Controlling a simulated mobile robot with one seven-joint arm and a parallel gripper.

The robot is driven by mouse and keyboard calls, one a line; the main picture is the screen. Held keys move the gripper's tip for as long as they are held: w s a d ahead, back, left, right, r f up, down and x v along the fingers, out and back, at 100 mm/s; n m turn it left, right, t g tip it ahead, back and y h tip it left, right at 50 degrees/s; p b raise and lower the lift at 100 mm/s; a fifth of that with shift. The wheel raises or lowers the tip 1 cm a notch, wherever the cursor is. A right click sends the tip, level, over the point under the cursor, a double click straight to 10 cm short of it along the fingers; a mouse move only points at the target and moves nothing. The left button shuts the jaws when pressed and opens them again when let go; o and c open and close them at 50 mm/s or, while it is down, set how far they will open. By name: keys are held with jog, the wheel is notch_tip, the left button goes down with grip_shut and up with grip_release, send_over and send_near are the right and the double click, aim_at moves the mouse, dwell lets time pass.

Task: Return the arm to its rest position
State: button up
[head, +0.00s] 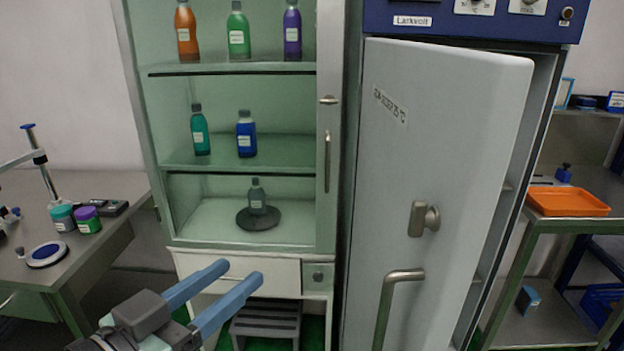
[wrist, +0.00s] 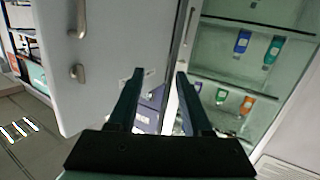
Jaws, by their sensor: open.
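My gripper (head: 240,286) is at the lower left of the head view, with its two blue fingers apart and nothing between them. It is in front of the drawer (head: 238,270) of the green cabinet, and I see no contact. In the wrist view my gripper (wrist: 160,75) shows two dark fingers, spread and empty. The grey door (head: 436,180) of the large appliance stands partly open to the right of my gripper; the door (wrist: 100,55) also shows at the left of the wrist view.
The green cabinet's shelves hold several bottles (head: 238,35). A steel table (head: 110,235) with jars is at left. An orange tray (head: 568,203) lies on a cart at right. A grey step stool (head: 266,322) stands under the cabinet. The door's handle (head: 398,280) sticks out.

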jog(key=w+d+r+n+t+y+p, duration=0.1)
jog(key=w+r+t+y, duration=0.1)
jog(key=r, duration=0.4)
jog(key=w+d+r+n+t+y+p, duration=0.1)
jog(key=w+d+r, duration=0.1)
jog(key=r, duration=0.3)
jog(key=s+d+r+n+t+y+p, duration=0.1)
jog(key=s+d+r+t, duration=0.1)
jog(key=r, duration=0.6)
jog(key=s+d+r+n+t+y+p, duration=0.1)
jog(key=s+r+t, duration=0.3)
jog(key=r, duration=0.5)
jog(key=s+d+r+n+t+y+p, duration=0.1)
jog(key=s+d+r+t+y+p, duration=0.1)
jog(key=s+r, duration=0.3)
notch_tip(320, 180, up, 4)
jog(key=shift+d+f+t+y, duration=0.25)
jog(key=shift+d+t+y, duration=0.25)
jog(key=shift+d+t, duration=0.35)
